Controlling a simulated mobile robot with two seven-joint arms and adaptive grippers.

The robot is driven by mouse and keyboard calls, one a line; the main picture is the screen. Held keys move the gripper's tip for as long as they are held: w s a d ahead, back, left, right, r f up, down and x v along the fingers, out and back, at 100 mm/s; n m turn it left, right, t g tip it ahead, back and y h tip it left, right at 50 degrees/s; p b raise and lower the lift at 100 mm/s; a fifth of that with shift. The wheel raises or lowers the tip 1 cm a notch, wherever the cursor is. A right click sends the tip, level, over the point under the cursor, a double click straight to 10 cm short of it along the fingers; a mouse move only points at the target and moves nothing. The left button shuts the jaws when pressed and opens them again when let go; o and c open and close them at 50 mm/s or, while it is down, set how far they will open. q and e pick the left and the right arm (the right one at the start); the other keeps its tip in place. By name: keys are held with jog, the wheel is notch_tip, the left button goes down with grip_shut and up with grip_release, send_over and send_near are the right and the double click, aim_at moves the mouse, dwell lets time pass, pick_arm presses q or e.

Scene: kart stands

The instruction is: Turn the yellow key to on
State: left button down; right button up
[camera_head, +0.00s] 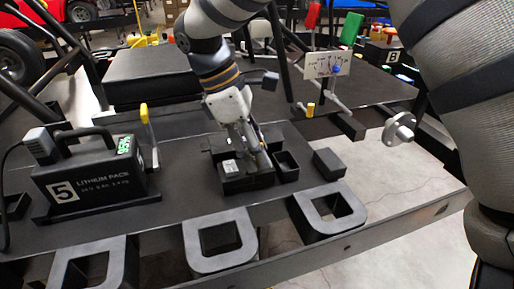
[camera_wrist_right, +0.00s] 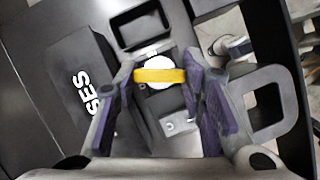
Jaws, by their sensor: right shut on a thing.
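The yellow key (camera_wrist_right: 160,75) shows in the right wrist view as a yellow bar across a round white switch face (camera_wrist_right: 161,90). It lies between the purple-padded fingers of my right gripper (camera_wrist_right: 159,82), which are shut on its two ends. In the head view my right gripper (camera_head: 250,146) reaches down to the black box (camera_head: 246,184) on the dark deck, and it hides the key there. I cannot read an on or off mark at the key. My left gripper is not in view.
A black lithium pack (camera_head: 90,180) marked 5 stands at the left, with a yellow-tipped lever (camera_head: 144,113) beside it. An open black tray (camera_head: 287,165) and a small black block (camera_head: 329,163) lie right of the box. Frame tubes rise behind.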

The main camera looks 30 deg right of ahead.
jog(key=shift+m+g+y, duration=0.3)
jog(key=shift+m, duration=0.9)
jog(key=o, duration=1.2)
jog(key=shift+m, duration=0.3)
jog(key=v, duration=1.2)
jog(key=shift+w, duration=0.15)
